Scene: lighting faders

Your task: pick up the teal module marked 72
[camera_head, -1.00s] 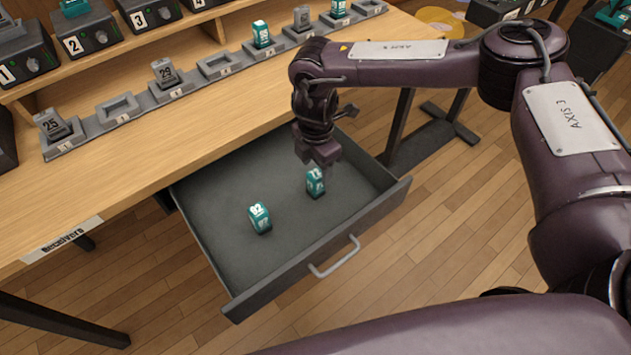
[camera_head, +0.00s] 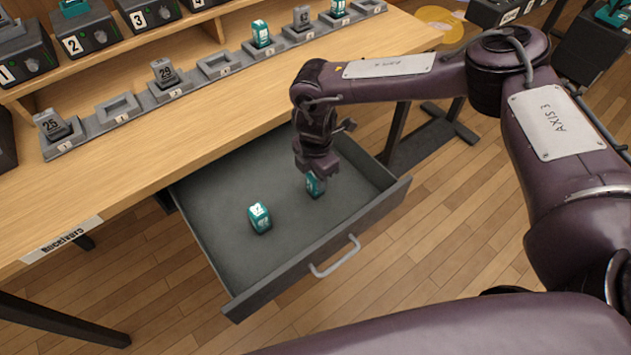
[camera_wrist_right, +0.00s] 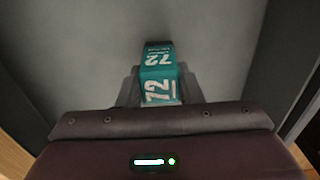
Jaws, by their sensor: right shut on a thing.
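The teal module marked 72 (camera_head: 314,187) stands in the open grey drawer, its top covered by my right gripper (camera_head: 316,172) in the head view. In the right wrist view the module (camera_wrist_right: 159,73) shows its white 72 on two faces, between the fingers of my right gripper (camera_wrist_right: 160,85). The right gripper is shut on it, pointing down. I cannot tell whether the module is clear of the drawer floor. My left gripper is not in view.
Another teal module (camera_head: 260,218) stands in the drawer (camera_head: 225,250) to the left. The drawer walls surround the gripper, with a handle (camera_head: 335,257) at the front. The wooden desk (camera_head: 130,160) above carries a row of numbered holders with grey and teal modules.

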